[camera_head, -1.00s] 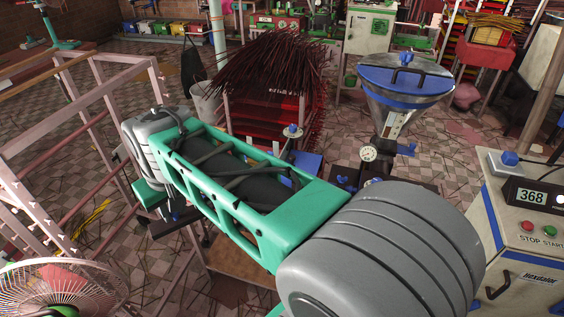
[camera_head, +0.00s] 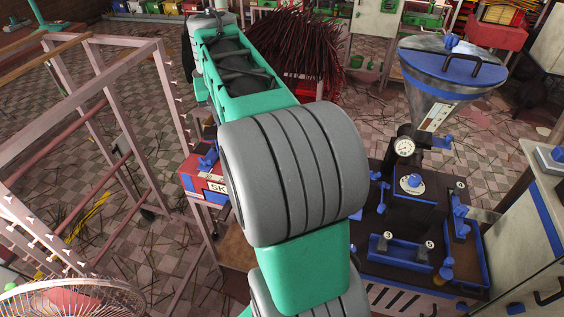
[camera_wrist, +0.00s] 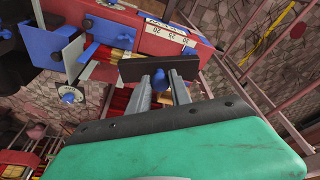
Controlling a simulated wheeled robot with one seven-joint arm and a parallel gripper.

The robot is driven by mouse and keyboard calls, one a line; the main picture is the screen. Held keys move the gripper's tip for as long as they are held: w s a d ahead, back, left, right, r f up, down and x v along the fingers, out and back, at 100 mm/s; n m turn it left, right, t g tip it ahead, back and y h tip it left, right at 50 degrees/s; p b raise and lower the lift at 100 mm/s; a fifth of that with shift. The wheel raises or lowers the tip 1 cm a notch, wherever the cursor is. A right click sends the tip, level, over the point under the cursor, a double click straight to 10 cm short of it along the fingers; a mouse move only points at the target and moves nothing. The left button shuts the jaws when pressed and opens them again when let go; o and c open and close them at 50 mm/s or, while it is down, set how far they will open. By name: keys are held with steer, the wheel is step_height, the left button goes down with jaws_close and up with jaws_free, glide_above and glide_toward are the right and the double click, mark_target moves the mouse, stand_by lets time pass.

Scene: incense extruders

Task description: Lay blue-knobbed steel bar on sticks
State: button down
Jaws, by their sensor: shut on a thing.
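In the wrist view my gripper (camera_wrist: 161,92) has its two grey fingers closed around the blue knob (camera_wrist: 159,80) of a flat dark steel bar (camera_wrist: 132,69). The bar lies crosswise just beyond the fingertips. Sticks (camera_wrist: 119,100) with red shafts show below and left of the bar, and tan stick ends (camera_wrist: 108,54) show above it, in a red and blue holder (camera_wrist: 150,36). I cannot tell whether the bar touches the sticks. In the head view my arm hides the gripper and bar; part of the red and blue holder (camera_head: 205,178) shows left of the arm.
A steel hopper (camera_head: 440,95) with a blue lid stands over a dark machine (camera_head: 385,225) with several blue knobs, right of my arm. A pink rack (camera_head: 125,115) and a fan (camera_head: 70,302) stand at the left. A big stick heap (camera_head: 295,45) lies behind.

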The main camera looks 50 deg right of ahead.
steer(key=s+d+m+b, duration=0.1)
steer(key=s+d+m, duration=0.3)
steer(key=d, duration=1.2)
steer(key=shift+g+h, duration=0.3)
steer(key=shift+h, duration=0.1)
steer(key=shift+s+f, duration=0.15)
steer(key=shift+f, duration=4.1)
steer(key=shift+s+f, duration=0.1)
steer(key=shift+f, duration=4.15)
steer(key=shift+d+f, duration=0.1)
steer(key=shift+f, duration=0.15)
steer(key=c, duration=1.2)
jaws_free()
